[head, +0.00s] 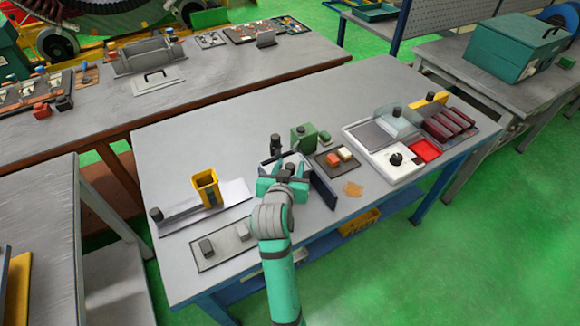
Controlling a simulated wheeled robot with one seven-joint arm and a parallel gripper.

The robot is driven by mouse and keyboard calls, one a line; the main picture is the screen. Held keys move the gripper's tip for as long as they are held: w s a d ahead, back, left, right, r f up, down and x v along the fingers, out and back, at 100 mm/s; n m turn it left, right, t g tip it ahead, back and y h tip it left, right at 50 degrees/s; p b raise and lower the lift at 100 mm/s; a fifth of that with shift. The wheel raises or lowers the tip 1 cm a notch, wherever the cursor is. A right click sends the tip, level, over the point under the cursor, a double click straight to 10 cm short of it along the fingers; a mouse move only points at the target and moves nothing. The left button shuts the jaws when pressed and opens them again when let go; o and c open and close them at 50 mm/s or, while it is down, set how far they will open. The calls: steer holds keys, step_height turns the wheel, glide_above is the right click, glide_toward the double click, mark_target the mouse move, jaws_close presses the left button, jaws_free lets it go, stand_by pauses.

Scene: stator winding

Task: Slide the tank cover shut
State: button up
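A white tray-like unit (403,172) on the right part of the grey table looks like the tank. A pale, translucent cover-like piece (395,124) with a black knob (397,111) sits at its back edge, beside a dark grey panel (370,136). A second black knob (396,159) stands on the unit's front part. I cannot tell for certain which piece is the tank cover or how far it is open. My teal gripper (283,172) is above the middle of the table, left of the unit and apart from it. Its fingers are too small and overlapped to read.
A green block-like device (304,138), an upright dark panel (324,185) and a dark tray (337,160) with small blocks lie between my gripper and the white unit. A yellow holder (206,188) is at the left.

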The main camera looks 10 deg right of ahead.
jaws_close()
steer(key=shift+w+a, duration=0.25)
steer(key=shift+w, duration=0.25)
steer(key=shift+r, duration=0.1)
steer(key=shift+o, duration=1.1)
jaws_free()
steer(key=shift+w+a, duration=0.1)
steer(key=v, duration=1)
steer(key=shift+s, duration=0.4)
